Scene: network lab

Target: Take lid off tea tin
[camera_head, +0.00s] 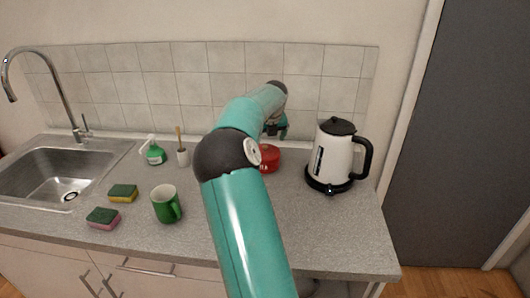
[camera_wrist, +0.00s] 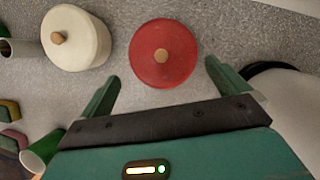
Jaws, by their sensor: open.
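A round red tin with a red lid (camera_wrist: 150,68) and a small tan knob (camera_wrist: 161,56) stands upright, seen from above in the wrist view. In the head view the red tin (camera_head: 269,158) is partly hidden by my arm. My gripper (camera_wrist: 162,72) is open and empty, with its green fingers spread to the left and right of the tin's near edge. In the head view my gripper (camera_head: 279,131) is above the tin, partly hidden by my arm. I see no contact with the lid. Whether the red tin holds tea cannot be read.
A cream canister (camera_wrist: 88,38) with a tan knob stands left of the red tin. A white kettle (camera_head: 332,158) stands right. The counter's front right (camera_head: 340,225) is clear.

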